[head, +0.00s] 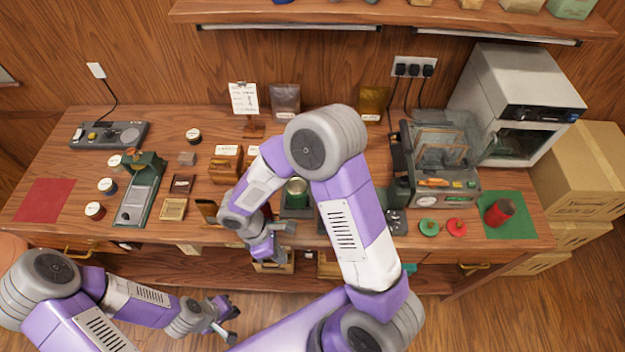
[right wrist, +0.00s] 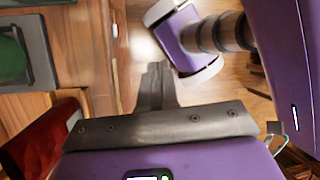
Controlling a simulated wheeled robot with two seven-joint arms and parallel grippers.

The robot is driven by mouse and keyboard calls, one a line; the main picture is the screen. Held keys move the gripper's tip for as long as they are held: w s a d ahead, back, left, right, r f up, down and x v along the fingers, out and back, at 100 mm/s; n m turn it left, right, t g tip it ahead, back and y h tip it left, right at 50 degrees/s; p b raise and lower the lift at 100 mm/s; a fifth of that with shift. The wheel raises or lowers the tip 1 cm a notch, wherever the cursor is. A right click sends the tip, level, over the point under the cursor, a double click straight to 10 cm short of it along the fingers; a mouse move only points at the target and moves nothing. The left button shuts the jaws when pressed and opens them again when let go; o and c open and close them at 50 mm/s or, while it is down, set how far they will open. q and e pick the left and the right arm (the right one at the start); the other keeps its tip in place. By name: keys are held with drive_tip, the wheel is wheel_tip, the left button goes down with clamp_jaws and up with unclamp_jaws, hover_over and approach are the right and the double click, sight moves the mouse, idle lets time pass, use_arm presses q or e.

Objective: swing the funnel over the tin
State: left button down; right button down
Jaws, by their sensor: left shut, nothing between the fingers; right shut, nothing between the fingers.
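A green tin (head: 297,192) stands on a dark base (head: 292,212) near the front middle of the bench, just left of my right forearm. A round green top on a dark plate, likely the same tin, shows at the left edge of the right wrist view (right wrist: 12,60). I cannot make out a funnel; my right arm covers part of the bench beside the tin. My right gripper (head: 272,243) is shut and empty, low at the bench's front edge, apart from the tin. My left gripper (head: 226,326) is shut and empty, in front of the bench.
A red can (head: 499,212) lies or leans on a green mat (head: 518,228) at the right. A green press-like device (head: 140,190) and small jars are at left.

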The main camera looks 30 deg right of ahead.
drive_tip(key=w+d+r+n+t+h+p, duration=0.1)
drive_tip(key=w+r+n+t+h, duration=0.1)
drive_tip(key=r, duration=0.8)
drive_tip(key=w+d+r+n+t+h+p, duration=0.1)
drive_tip(key=w+r+h, duration=0.3)
drive_tip(key=r, duration=0.6)
drive_tip(key=shift+w+d+n+t+h+p, duration=0.2)
drive_tip(key=shift+w+n+t+h+p, duration=0.05)
drive_tip(key=shift+n+t+h+p, duration=0.3)
drive_tip(key=d+r+x, duration=0.1)
drive_tip(key=x, duration=1.2)
drive_tip(key=shift+d+f+p, duration=0.2)
drive_tip(key=shift+d+p, duration=0.05)
drive_tip(key=shift+p, duration=0.2)
drive_tip(key=shift+s+d, duration=0.1)
drive_tip(key=shift+s, duration=0.05)
